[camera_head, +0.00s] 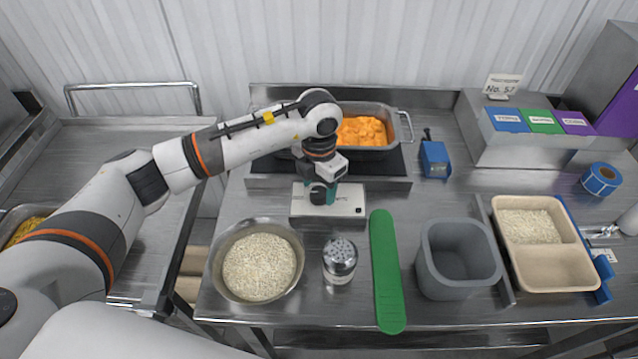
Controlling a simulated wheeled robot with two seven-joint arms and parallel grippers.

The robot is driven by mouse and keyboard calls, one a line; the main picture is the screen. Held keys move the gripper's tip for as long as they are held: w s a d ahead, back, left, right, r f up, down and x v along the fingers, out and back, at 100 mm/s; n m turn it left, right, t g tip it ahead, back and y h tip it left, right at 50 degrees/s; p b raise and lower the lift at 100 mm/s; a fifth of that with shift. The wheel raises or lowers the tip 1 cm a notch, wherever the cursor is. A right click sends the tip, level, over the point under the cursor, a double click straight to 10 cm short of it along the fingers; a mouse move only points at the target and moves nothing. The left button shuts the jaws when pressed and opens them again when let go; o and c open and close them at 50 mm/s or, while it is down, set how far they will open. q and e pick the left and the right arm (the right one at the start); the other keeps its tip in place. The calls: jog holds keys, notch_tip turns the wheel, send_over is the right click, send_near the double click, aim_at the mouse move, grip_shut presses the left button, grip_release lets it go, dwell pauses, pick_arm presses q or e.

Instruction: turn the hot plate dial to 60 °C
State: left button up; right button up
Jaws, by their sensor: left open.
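The hot plate (399,164) is at the back middle of the table, with a pan (376,153) of orange food on it. Its pale control panel (345,208) faces the front. My left gripper (322,192) is over the left part of this panel, pointing down at a dark round dial. The gripper hides most of the dial, so its setting cannot be read. The gripper is open around or just above the dial; whether it touches cannot be told. My right gripper is not in view.
A two-part tray (552,272) with rice is at the right. A blue device (434,160) stands right of the hot plate.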

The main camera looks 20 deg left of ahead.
pick_arm(q)
jog(key=shift+f, duration=0.55)
jog(key=c, duration=1)
jog(key=shift+f+m+b, duration=0.1)
jog(key=shift+m+b, duration=0.3)
jog(key=shift+b, duration=0.35)
jog(key=m+b, duration=0.7)
jog(key=b, duration=0.2)
jog(key=shift+f+m, duration=0.1)
jog(key=shift+m, duration=0.2)
jog(key=shift+r+m+b, duration=0.2)
jog(key=shift+m+b, duration=1.45)
jog(key=shift+m, duration=0.05)
jog(key=o, duration=1)
